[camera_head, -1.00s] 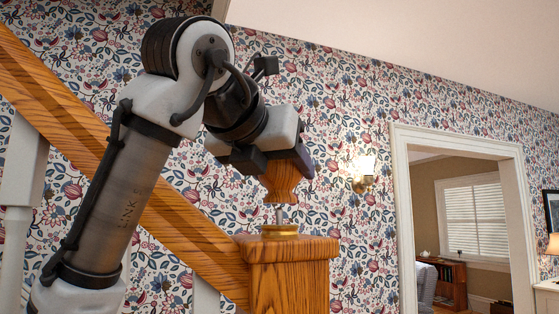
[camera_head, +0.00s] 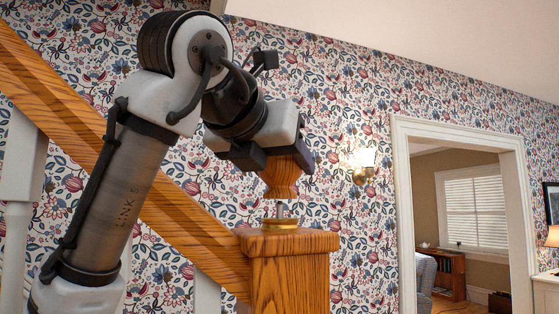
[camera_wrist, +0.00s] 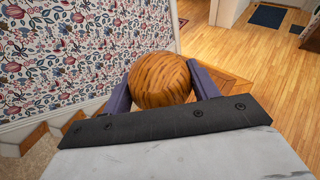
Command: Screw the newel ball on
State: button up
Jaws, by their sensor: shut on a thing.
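The newel ball (camera_head: 281,180) is turned wood with a narrowing foot. My gripper (camera_head: 280,160) is shut on it and holds it above the newel post (camera_head: 287,280). In the wrist view the round, grained top of the newel ball (camera_wrist: 160,78) sits between the two fingers. A thin metal stud (camera_head: 280,210) stands between the ball's foot and the brass collar (camera_head: 281,224) on the post's square cap. The ball looks roughly in line with the stud and collar. I cannot tell whether the foot touches the stud's tip.
A sloping wooden handrail (camera_head: 120,160) with white balusters (camera_head: 24,165) runs down to the post from the left. Patterned wallpaper and a lit wall lamp (camera_head: 363,167) are behind. A white-framed doorway (camera_head: 403,200) opens at right. Wooden floor (camera_wrist: 230,45) lies below in the wrist view.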

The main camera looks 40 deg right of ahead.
jog(key=shift+f, duration=1)
dwell(1.9)
jog(key=o, duration=1.1)
jog(key=b+v, duration=0.1)
jog(key=v, duration=1.2)
jog(key=shift+s+a+r, duration=0.15)
jog(key=shift+s+a, duration=0.1)
jog(key=shift+a, duration=0.05)
